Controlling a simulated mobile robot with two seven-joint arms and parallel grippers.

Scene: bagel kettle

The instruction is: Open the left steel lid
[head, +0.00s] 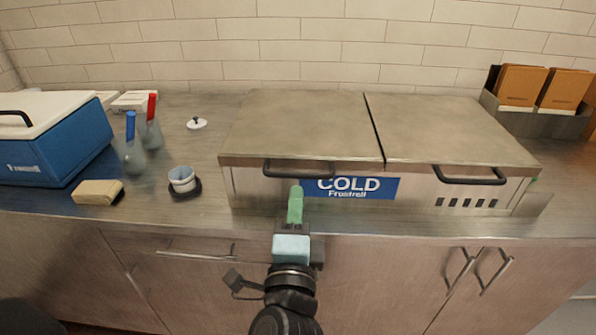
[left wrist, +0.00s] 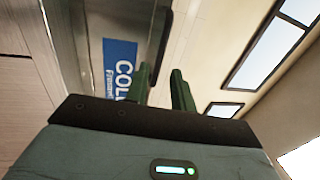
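The left steel lid (head: 292,125) lies flat and closed on the cold steel box (head: 258,187), beside the right steel lid (head: 445,128). Its black bar handle (head: 283,170) sticks out at the front edge; a dark bar that looks like this handle (left wrist: 160,38) shows in the left wrist view. My left gripper (head: 296,190) is in front of the box, its green fingertips just below the right part of the handle in the head view. In the left wrist view the fingers (left wrist: 163,82) are apart with nothing between them. Whether they touch the handle is unclear. My right gripper is out of view.
A blue "COLD" label (head: 358,188) is on the box front. The right lid has its own black handle (head: 469,177). At left on the counter stand a blue cooler (head: 55,140), two bottles, a small cup (head: 182,179) and a beige block (head: 97,192). A tiled wall stands behind.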

